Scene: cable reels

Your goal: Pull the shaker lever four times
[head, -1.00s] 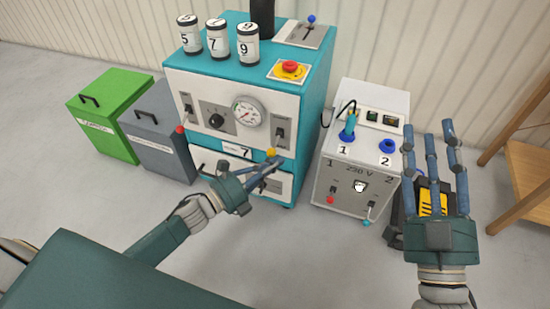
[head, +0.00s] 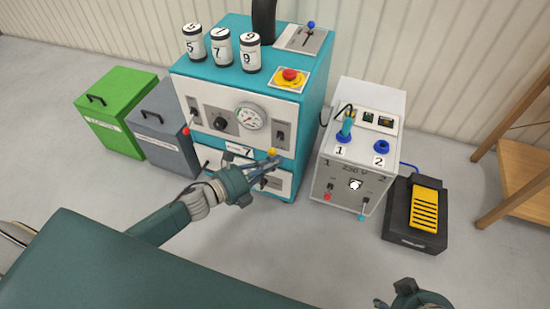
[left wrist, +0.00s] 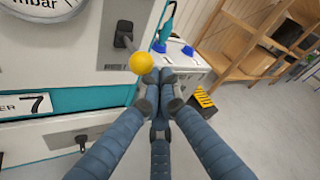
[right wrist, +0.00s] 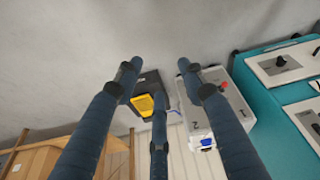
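The teal and white machine (head: 245,95) has a lever with a yellow knob (head: 271,152) low on its front right. In the left wrist view the yellow knob (left wrist: 142,62) hangs from a dark lever; its small label is not legible. My left gripper (head: 270,166) is at this knob. Its fingertips (left wrist: 160,78) are drawn together just below and right of the knob, not around it; whether they touch it I cannot tell. My right gripper (right wrist: 158,75) is open and empty, and only partly shows at the bottom edge of the head view (head: 408,292).
A red-knobbed lever (head: 187,131) and a blue-knobbed lever (head: 311,25) are also on the machine. Three canisters (head: 221,47) stand on top. A white 230 V box (head: 352,182), a yellow pedal (head: 425,208) and a wooden shelf (head: 512,185) are right. Green (head: 118,85) and grey (head: 160,115) bins are left.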

